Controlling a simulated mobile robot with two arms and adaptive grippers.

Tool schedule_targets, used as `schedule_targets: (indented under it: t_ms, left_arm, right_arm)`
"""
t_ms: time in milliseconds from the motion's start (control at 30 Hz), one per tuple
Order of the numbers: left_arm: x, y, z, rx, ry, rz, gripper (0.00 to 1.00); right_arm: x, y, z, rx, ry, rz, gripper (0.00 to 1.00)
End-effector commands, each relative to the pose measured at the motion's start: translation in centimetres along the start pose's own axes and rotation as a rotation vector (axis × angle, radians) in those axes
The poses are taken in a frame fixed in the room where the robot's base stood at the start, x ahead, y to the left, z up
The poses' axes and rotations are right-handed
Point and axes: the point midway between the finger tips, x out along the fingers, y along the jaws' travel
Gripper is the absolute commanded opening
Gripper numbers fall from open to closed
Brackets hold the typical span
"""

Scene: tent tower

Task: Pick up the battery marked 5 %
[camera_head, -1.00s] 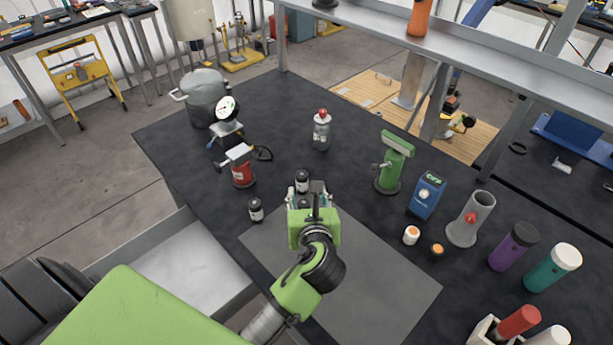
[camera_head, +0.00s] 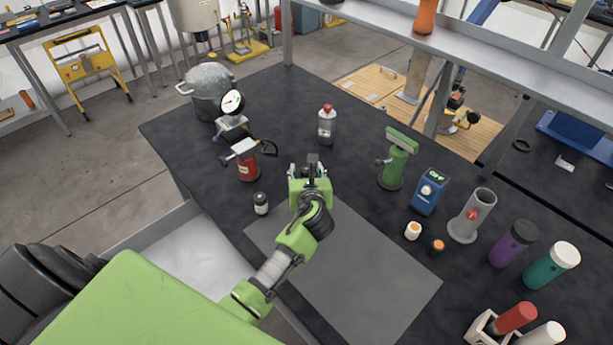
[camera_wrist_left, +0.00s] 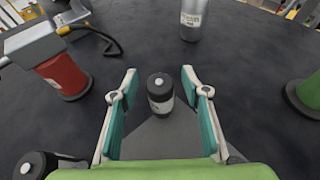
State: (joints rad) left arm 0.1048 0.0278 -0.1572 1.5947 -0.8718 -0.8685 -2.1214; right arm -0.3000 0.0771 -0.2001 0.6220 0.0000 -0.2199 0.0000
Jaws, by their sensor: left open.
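A small black battery with a pale label band (camera_wrist_left: 160,95) stands upright on the table in the left wrist view, between the open fingers of my left gripper (camera_wrist_left: 160,98). The fingers do not appear to touch it. Its marking is too small to read. In the head view my left gripper (camera_head: 309,172) hides this battery. A second black battery with a white label (camera_head: 261,203) stands to the left of the gripper; it also shows at the lower left of the wrist view (camera_wrist_left: 36,165). Its marking is not legible either. My right gripper is not in view.
A red device (camera_head: 247,165) stands to the left and a grey bottle with a red cap (camera_head: 326,127) stands behind. A green stand (camera_head: 395,165) and a blue box (camera_head: 429,192) are to the right. A grey mat (camera_head: 350,265) lies clear in front.

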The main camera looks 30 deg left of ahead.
Motion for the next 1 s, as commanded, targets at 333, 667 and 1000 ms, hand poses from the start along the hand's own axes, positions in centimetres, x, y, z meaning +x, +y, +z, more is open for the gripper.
schedule_targets:
  t_ms: [333, 667, 1000]
  left_arm:
    - [0.0, 0.0, -0.1, 0.000, 0.001, 0.000, 0.01]
    - [0.0, 0.0, 0.0, 0.001, 0.000, 0.000, 0.00]
    - [-1.6, 0.0, 3.2, -0.001, -0.004, -0.001, 0.00]
  right_arm:
    - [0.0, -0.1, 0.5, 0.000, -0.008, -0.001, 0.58]
    - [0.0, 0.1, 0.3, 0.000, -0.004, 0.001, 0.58]
    - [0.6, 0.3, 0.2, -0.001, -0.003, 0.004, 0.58]
